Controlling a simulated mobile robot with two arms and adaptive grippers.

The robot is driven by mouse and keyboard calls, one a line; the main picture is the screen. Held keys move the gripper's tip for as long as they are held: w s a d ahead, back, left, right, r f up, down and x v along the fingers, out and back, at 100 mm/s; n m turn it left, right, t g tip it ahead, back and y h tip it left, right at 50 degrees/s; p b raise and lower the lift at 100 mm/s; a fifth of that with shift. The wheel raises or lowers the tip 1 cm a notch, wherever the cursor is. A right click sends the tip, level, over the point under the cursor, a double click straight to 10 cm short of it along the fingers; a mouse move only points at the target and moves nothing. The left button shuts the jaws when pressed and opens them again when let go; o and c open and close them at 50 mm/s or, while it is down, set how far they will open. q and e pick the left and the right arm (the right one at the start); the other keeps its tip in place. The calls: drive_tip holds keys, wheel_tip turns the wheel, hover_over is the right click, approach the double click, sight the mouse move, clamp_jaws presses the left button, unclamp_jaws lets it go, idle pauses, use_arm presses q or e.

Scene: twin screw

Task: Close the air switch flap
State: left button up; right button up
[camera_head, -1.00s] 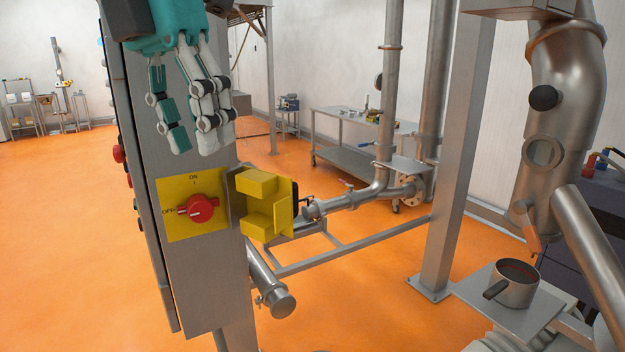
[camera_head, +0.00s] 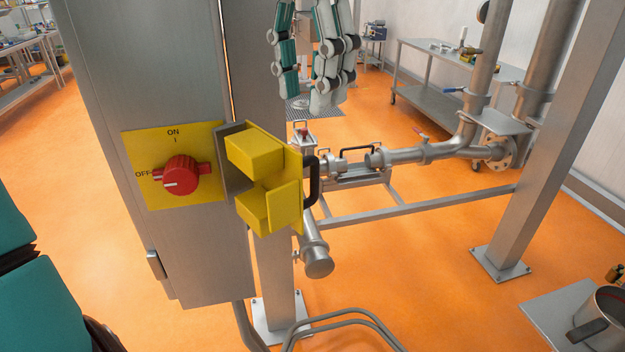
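The air switch is a red knob (camera_head: 181,175) on a yellow plate (camera_head: 140,192) marked ON and OFF, on the side of a grey cabinet. A white mark on the knob faces the OFF side. The yellow flap (camera_head: 285,208) stands swung open to the right of the plate, leaving the knob uncovered. A black handle (camera_head: 313,182) is on the flap's far right side.
The grey cabinet (camera_head: 150,70) fills the left. Pipes with valves (camera_head: 405,155) and a low metal frame (camera_head: 420,207) lie behind the flap to the right. A steel post (camera_head: 540,150) stands further right. A pot (camera_head: 600,320) sits at the lower right.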

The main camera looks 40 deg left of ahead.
use_arm(q)
hover_over(315, 190)
drive_tip(key=f, duration=0.4)
drive_tip(key=shift+w+a+f, duration=0.2)
drive_tip(key=shift+w+f, duration=0.05)
wheel_tip(315, 190, down, 5)
drive_tip(key=shift+r+p, duration=0.1)
drive_tip(key=shift+p, duration=0.2)
wheel_tip(315, 190, down, 3)
drive_tip(key=shift+w+f, duration=0.1)
use_arm(e)
drive_tip(key=w, duration=0.2)
drive_tip(key=shift+w+a+r, duration=0.1)
drive_tip(key=shift+w+r, duration=0.2)
use_arm(q)
clamp_jaws()
use_arm(e)
drive_tip(key=shift+w+t, duration=0.3)
drive_tip(key=shift+w, duration=0.4)
